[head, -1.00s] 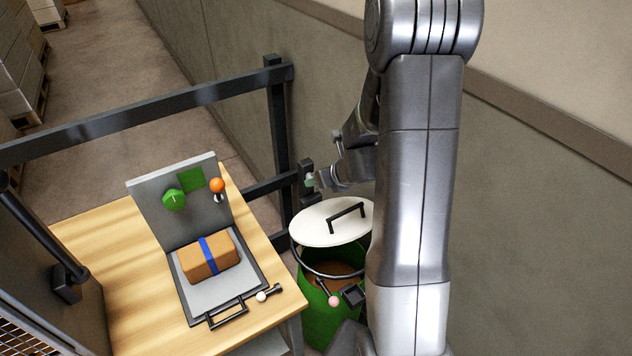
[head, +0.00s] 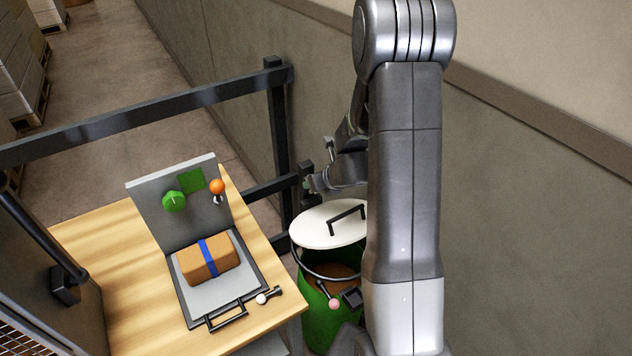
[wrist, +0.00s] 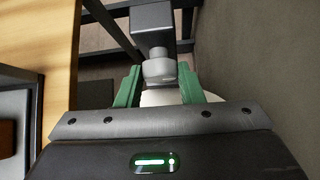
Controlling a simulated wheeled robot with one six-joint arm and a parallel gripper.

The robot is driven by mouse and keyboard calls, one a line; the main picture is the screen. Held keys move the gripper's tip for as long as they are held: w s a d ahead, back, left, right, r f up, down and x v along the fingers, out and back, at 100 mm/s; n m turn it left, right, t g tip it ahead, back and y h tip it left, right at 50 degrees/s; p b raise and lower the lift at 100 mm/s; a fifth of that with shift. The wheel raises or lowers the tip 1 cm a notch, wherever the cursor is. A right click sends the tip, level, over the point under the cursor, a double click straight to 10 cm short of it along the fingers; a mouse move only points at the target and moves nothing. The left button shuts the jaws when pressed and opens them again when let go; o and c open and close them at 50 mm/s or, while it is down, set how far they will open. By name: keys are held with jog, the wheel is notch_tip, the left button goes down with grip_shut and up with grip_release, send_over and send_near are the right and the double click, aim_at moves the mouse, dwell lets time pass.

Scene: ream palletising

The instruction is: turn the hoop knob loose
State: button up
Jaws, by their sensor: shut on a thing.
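In the wrist view my gripper (wrist: 160,88) has its two green fingers either side of a pale grey round knob (wrist: 159,69), shut on it. The knob sits on the end of a black block (wrist: 153,24). In the head view my gripper (head: 312,184) is by this black block (head: 306,168), and its fingers are small and partly hidden. Below stands a green drum (head: 318,325) with a dark hoop (head: 308,272) around its mouth. A pink ball-ended lever (head: 334,303) shows at the hoop's front. A white lid (head: 312,228) with a black handle stands tilted above the drum.
A wooden table (head: 130,300) at left carries a grey panel with a green knob (head: 174,202) and an orange ball (head: 217,187), plus a brown parcel (head: 195,262) on a tray. Black rails (head: 130,115) and a wall (head: 540,190) close in around the drum.

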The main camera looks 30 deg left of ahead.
jog(key=shift+s+f+b, duration=0.1)
jog(key=shift+f+b, duration=0.05)
jog(key=shift+b, duration=0.3)
jog(key=n+t+b, duration=0.1)
jog(key=t+b, duration=0.1)
jog(key=b, duration=0.2)
jog(key=n+t+h+b, duration=0.1)
jog(key=t+b, duration=0.1)
jog(key=b, duration=0.2)
jog(key=f+n+t+h+b, duration=0.1)
jog(key=t+b, duration=0.1)
jog(key=b, duration=0.1)
jog(key=shift+s+a+n+b, duration=0.25)
jog(key=shift+s+n+b, duration=0.15)
jog(key=n+t+b, duration=0.1)
jog(key=t+b, duration=0.1)
jog(key=b, duration=0.2)
jog(key=n+t+h+b, duration=0.1)
jog(key=t+b, duration=0.1)
jog(key=b, duration=0.2)
jog(key=shift+s+f+n, duration=0.1)
jog(key=shift+f+n, duration=0.1)
jog(key=shift+n, duration=0.1)
jog(key=n+t+b, duration=0.1)
jog(key=b, duration=0.2)
jog(key=shift+r+n+t+b, duration=0.15)
jog(key=shift+n+t+b, duration=0.15)
jog(key=shift+t+b, duration=0.45)
jog(key=shift+r+b, duration=0.1)
jog(key=shift+b, duration=0.2)
